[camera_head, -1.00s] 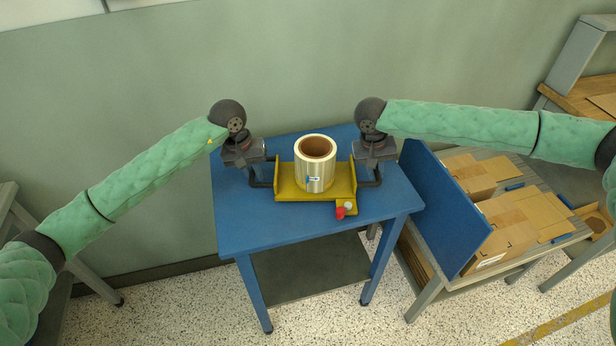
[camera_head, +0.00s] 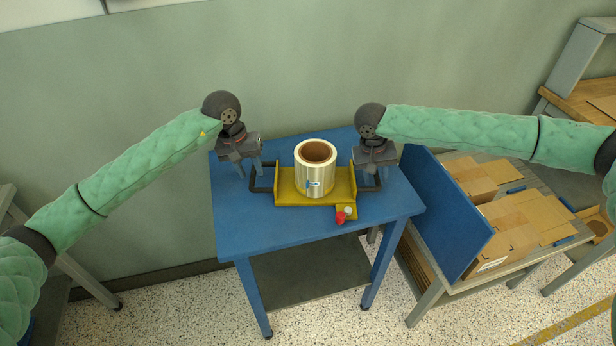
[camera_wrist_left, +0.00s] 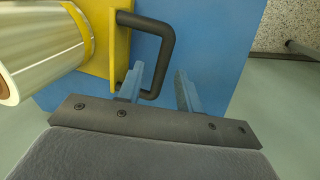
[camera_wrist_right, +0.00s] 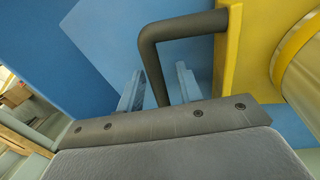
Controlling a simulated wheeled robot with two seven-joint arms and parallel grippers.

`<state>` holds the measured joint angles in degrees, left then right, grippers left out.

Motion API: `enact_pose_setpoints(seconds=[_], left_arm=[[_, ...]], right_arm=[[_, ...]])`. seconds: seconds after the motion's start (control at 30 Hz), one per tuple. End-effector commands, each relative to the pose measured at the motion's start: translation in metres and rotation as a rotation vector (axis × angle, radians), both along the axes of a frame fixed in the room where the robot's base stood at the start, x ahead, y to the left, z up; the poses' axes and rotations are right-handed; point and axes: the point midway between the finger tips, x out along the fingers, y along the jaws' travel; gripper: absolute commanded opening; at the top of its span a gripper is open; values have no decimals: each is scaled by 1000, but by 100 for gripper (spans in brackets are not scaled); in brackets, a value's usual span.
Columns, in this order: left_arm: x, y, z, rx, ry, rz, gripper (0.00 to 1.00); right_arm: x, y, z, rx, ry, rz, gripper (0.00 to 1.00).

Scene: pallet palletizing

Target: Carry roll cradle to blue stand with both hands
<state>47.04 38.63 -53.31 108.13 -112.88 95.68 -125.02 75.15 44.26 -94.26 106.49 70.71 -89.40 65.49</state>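The yellow roll cradle (camera_head: 290,198) rests on the blue stand (camera_head: 310,222), holding an upright shiny roll (camera_head: 314,178) with a brown core. Black handles stick out at its two sides. My left gripper (camera_head: 249,172) is open and empty, up and left of the left handle (camera_head: 262,185). In the left wrist view its parted fingers (camera_wrist_left: 158,88) show near the handle (camera_wrist_left: 165,55), holding nothing. My right gripper (camera_head: 371,174) is at the right handle. In the right wrist view its fingers (camera_wrist_right: 159,88) are apart, with the handle bar (camera_wrist_right: 152,65) between them and gaps visible.
A red knob (camera_head: 340,217) sits at the cradle's front right corner. A blue panel (camera_head: 448,215) and a grey table with cardboard boxes (camera_head: 505,232) stand to the right. The stand's front and left top is clear. A green wall lies behind.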

Motion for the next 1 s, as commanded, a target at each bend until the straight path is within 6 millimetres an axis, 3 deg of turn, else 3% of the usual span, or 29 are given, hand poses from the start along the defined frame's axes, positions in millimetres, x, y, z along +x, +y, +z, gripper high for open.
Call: enact_pose_setpoints(seconds=[0.2,0.43,0.73,1.0], left_arm=[[1,9,43,0,-3,1,36],[1,14,72,0,0,-1,36],[0,16,80,0,1,0,36],[0,16,80,0,1,0,36]], right_arm=[[0,0,0,0,0,0,36],[0,0,0,0,0,0,36],[0,3,12,0,0,0,36],[1,12,60,2,-2,1,36]])
